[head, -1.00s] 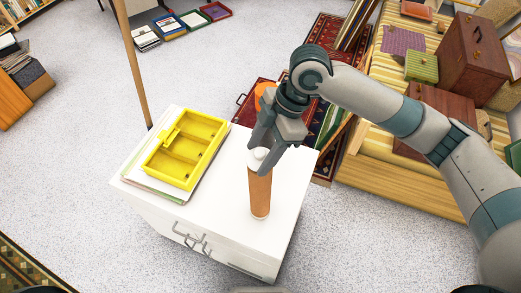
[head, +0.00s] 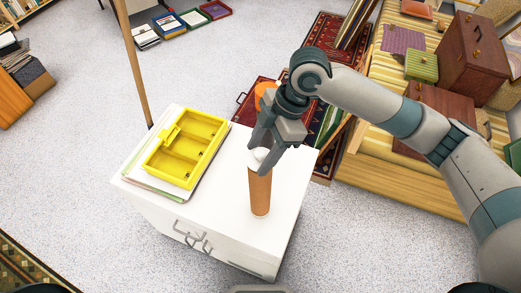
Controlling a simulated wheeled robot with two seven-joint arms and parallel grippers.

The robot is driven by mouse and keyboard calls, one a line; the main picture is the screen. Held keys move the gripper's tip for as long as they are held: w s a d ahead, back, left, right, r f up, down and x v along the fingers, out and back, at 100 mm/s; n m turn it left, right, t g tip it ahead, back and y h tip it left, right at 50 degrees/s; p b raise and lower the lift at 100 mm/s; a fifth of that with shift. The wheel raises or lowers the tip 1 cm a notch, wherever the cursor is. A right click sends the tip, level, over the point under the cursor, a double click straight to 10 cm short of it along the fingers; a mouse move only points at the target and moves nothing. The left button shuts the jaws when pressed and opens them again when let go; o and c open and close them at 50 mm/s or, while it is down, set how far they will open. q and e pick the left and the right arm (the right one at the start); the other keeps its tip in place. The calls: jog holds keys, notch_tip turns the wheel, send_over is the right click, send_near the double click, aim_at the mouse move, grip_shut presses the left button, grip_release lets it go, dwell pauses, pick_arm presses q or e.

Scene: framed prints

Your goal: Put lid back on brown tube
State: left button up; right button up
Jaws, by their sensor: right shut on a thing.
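The brown tube (head: 260,194) stands upright on the white cabinet top (head: 228,215), near its right side. A white lid (head: 260,155) is at the tube's upper end, between the fingers of my right gripper (head: 260,160). The right gripper comes down from above and is shut on the lid. The fingers hide part of the lid and the tube's rim, so I cannot tell whether the lid is fully seated. My left gripper is not in view.
A yellow compartment tray (head: 187,148) lies on a stack of papers (head: 150,180) at the left of the cabinet top. A wooden pole (head: 132,65) rises behind it. A striped bench (head: 400,170) with cases stands at right. The cabinet's front middle is clear.

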jog(key=shift+p, duration=0.4)
dwell(0.5)
dwell(0.4)
jog(key=o, duration=1.1)
jog(key=shift+o, duration=0.5)
jog(key=o, duration=0.4)
jog(key=shift+c, duration=0.2)
jog(key=shift+r+p, duration=3.5)
jog(key=shift+p, duration=0.1)
